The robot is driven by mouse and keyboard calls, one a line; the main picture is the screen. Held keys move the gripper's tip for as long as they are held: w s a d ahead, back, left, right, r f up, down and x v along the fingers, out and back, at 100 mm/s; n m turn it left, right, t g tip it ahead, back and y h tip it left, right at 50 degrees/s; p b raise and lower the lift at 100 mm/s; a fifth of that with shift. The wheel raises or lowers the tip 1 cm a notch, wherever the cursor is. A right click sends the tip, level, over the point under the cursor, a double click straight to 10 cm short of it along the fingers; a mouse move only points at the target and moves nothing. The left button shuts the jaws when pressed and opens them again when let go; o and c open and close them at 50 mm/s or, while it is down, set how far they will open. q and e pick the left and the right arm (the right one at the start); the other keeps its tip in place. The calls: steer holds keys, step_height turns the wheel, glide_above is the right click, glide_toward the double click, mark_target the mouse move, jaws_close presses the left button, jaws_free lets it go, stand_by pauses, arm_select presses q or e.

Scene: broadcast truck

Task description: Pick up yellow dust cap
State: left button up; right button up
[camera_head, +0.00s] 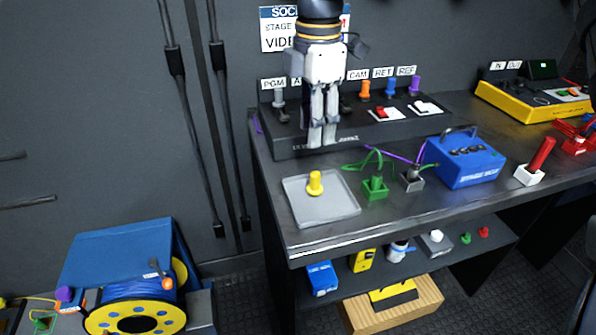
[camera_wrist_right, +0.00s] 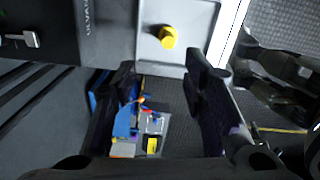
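The yellow dust cap (camera_head: 315,183) stands upright on a light grey square tray (camera_head: 345,207) near the front left corner of the bench. The cap also shows in the right wrist view (camera_wrist_right: 168,37), beyond the fingertips. My right gripper (camera_head: 322,143) points down in the head view, in front of the black panel and above the cap in the picture. In the right wrist view my right gripper (camera_wrist_right: 162,68) has its two fingers well apart with nothing between them. It is apart from the cap. My left gripper is not in view.
A green connector (camera_head: 375,188) and a grey one (camera_head: 412,180) stand right of the tray, with cables running to a blue box (camera_head: 465,160). The black connector panel (camera_head: 350,135) is behind the tray. A cable reel (camera_head: 135,310) sits at lower left.

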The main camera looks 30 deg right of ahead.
mark_target(315, 174)
steer(key=f, duration=0.7)
steer(key=s+f, duration=0.1)
steer(key=f, duration=0.3)
steer(key=shift+f, duration=0.2)
steer(key=c, duration=0.9)
